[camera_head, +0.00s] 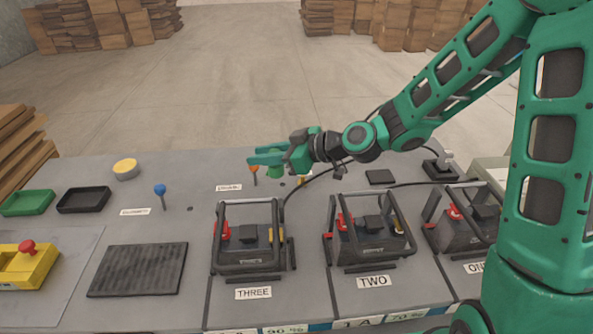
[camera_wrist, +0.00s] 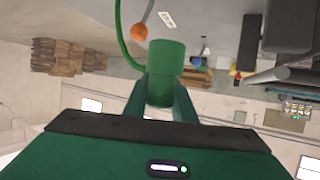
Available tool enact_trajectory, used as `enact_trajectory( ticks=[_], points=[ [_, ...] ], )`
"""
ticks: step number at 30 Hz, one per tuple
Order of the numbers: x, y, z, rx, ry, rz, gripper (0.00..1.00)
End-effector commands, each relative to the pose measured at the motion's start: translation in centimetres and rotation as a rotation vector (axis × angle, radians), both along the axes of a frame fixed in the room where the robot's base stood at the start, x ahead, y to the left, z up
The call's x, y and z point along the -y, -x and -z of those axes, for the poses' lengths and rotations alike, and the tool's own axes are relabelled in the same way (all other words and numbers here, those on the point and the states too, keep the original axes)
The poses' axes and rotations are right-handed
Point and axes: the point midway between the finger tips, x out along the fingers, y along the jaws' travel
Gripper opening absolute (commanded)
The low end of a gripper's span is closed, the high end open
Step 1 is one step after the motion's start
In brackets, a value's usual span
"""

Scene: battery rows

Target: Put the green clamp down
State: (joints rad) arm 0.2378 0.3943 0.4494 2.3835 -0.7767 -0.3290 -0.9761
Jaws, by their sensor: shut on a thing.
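My gripper (camera_head: 268,155) is at the back of the grey table, behind the battery marked THREE (camera_head: 248,245). It is shut on the green clamp (camera_head: 276,171), of which only a small part shows below the fingers. In the wrist view the clamp (camera_wrist: 164,66) is a green cylinder between the two fingers (camera_wrist: 165,103), with a green cable (camera_wrist: 121,42) beside it. An orange-knobbed post (camera_head: 254,168) stands close to the gripper on its left, and its ball (camera_wrist: 139,32) shows beside the clamp in the wrist view. The clamp's lower end is unclear.
Battery TWO (camera_head: 368,233) and battery ONE (camera_head: 466,224) stand to the right in black frames. A blue-knobbed post (camera_head: 160,190), a yellow round button (camera_head: 126,168), a black ribbed mat (camera_head: 138,270) and green (camera_head: 27,203) and black trays (camera_head: 83,200) are on the left.

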Motion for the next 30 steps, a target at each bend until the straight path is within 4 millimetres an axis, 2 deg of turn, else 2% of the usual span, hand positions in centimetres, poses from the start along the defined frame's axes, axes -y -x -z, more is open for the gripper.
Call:
enact_trajectory(
  ticks=[9,15,23,30],
  points=[
    [5.0,-4.6,3.8,-0.003,-0.002,0.010,0.01],
    [7.1,-6.6,5.5,-0.002,-0.002,0.007,0.01],
    [7.6,-7.0,6.6,-0.002,-0.002,0.006,0.01],
    [7.6,-7.0,9.5,-0.003,-0.003,0.006,0.01]
  ],
)
